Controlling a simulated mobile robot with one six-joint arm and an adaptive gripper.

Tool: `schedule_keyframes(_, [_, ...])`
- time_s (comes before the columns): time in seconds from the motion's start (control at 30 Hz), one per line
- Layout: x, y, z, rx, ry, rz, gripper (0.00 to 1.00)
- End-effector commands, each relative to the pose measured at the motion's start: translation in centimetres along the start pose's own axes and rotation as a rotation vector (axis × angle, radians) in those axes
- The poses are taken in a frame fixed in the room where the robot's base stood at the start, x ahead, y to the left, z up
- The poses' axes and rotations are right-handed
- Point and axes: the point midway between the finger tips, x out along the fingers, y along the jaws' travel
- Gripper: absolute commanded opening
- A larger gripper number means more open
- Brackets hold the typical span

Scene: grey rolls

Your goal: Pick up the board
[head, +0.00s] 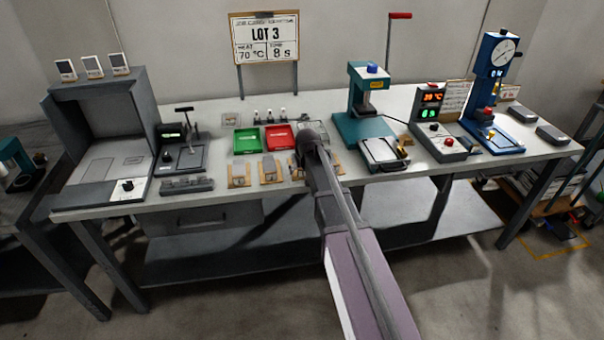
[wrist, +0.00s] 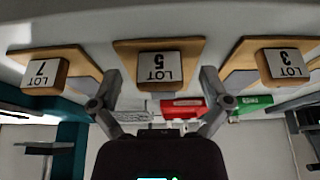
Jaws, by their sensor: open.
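Several small wooden boards lie in a row along the bench's front edge, each bearing a block with a white label. Upside down in the wrist view, the labels read LOT 3 on the right board (wrist: 232,77), LOT 5 on the middle board (wrist: 126,47) and LOT 7 on the left board (wrist: 92,60). In the head view the LOT 3 board (head: 239,184) is leftmost, the LOT 5 board (head: 269,181) is beside it, and my arm partly hides the third. My gripper (wrist: 158,90) is open and empty, its fingers spread toward the LOT 5 board, apart from it.
A sign (head: 265,38) reads LOT 3, 70 °C, 8 s. A green tray (head: 247,141) and a red tray (head: 279,137) sit behind the boards. A teal press (head: 360,125) stands to their right, a dark lever device (head: 182,155) to their left.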

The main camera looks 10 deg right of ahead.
Motion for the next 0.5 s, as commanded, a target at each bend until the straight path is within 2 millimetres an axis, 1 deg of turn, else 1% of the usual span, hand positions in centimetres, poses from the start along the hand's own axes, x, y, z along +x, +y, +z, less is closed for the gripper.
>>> schedule_keyframes(0.03, [0.62, 0.01, 0.05, 0.000, 0.000, 0.000, 0.97])
schedule_keyframes(0.13, [0.93, 0.01, 0.02, 0.000, 0.000, 0.000, 0.97])
schedule_keyframes(0.5, [0.95, 0.00, -0.01, 0.000, 0.000, 0.000, 0.97])
